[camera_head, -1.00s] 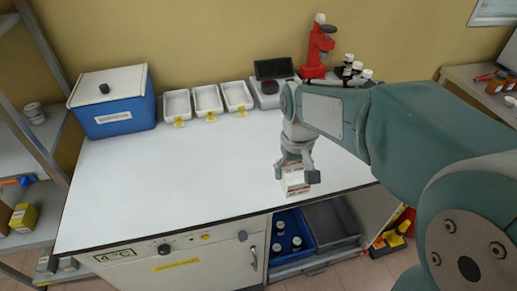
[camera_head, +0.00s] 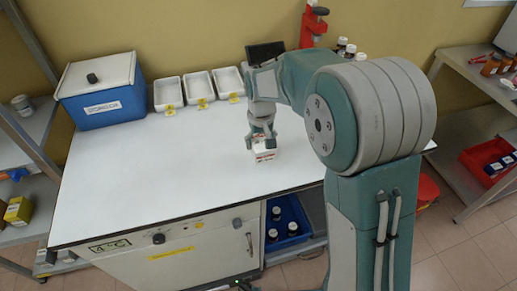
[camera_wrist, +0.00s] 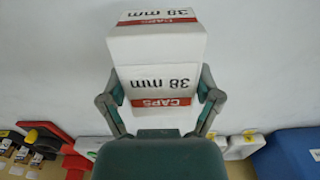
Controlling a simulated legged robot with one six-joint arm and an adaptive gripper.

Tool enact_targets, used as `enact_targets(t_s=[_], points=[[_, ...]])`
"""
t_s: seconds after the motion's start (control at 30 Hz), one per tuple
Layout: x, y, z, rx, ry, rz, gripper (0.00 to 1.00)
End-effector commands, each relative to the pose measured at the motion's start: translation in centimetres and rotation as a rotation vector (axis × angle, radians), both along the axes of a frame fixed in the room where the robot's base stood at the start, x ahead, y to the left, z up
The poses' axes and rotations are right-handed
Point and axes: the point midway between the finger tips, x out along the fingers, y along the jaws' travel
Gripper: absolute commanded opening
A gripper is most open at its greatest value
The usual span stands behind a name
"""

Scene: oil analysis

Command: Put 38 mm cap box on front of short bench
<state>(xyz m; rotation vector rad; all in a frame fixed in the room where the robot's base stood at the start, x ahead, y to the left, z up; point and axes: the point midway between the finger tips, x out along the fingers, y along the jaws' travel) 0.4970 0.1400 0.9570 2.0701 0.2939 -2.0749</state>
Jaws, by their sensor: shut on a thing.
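The 38 mm cap box (camera_head: 265,154) is white with a red band. In the wrist view the box (camera_wrist: 155,75) shows "38 mm" and "CAPS" lettering, upside down in the picture. My gripper (camera_head: 262,142) points down and is shut on it; in the wrist view the fingers (camera_wrist: 160,103) grip its two sides. The box is over the white top of the short bench (camera_head: 150,185), right of its middle and some way in from the front edge. I cannot tell whether its underside touches the top.
A blue cool box (camera_head: 103,105) and several white trays (camera_head: 198,88) stand along the back. A red device (camera_head: 313,27) and bottles (camera_head: 345,48) stand at the back right. The left and front parts of the top are clear. Shelves flank the bench.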

Motion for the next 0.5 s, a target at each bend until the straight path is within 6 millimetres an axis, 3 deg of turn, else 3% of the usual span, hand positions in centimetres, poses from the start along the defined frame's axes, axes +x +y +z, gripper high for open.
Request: enact_targets(t_s=[0.27,0.4,0.5], points=[[1.4,0.7,-2.0,0.000,0.000,0.002,0.33],[1.2,0.6,-4.2,-0.001,0.003,0.001,0.33],[1.3,0.6,-4.7,0.002,-0.002,0.001,0.33]])
